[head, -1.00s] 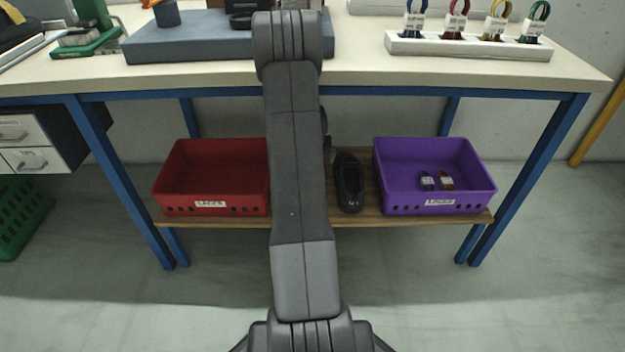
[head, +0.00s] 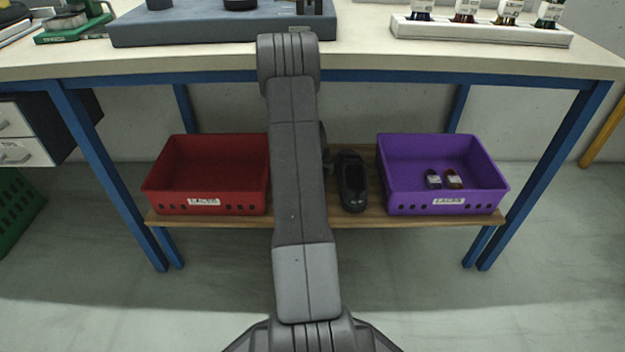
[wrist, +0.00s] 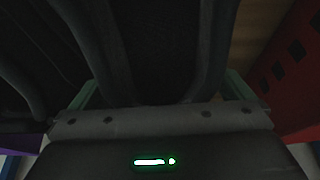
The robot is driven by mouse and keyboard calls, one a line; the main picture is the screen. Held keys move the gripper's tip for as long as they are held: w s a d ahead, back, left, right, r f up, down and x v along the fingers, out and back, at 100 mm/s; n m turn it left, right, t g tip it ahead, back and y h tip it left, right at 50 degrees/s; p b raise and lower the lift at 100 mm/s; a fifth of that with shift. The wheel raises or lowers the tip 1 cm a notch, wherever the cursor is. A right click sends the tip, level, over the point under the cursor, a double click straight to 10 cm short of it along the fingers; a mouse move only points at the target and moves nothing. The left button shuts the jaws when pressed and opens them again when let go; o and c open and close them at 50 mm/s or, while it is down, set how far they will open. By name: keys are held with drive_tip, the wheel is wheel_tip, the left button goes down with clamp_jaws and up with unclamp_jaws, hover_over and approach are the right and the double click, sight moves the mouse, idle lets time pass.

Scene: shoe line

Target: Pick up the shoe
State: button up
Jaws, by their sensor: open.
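A dark shoe (head: 352,182) stands on the wooden lower shelf, right of my arm in the head view. In the wrist view, a dark shoe (wrist: 165,45) fills the space between the green fingers of my gripper (wrist: 160,90), which is open. I cannot tell whether the fingers touch it. Another dark shoe (wrist: 35,60) lies at the left of the wrist view. In the head view my arm hides the gripper and the shelf behind it.
A red crate (head: 160,190) stands left on the shelf and also shows at the right of the wrist view (wrist: 295,75). A purple crate (head: 400,200) with two small items stands right. The bench top (head: 380,62) overhangs the shelf between blue legs (head: 545,180).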

drive_tip(key=c, duration=1.1)
drive_tip(key=shift+r, duration=0.1)
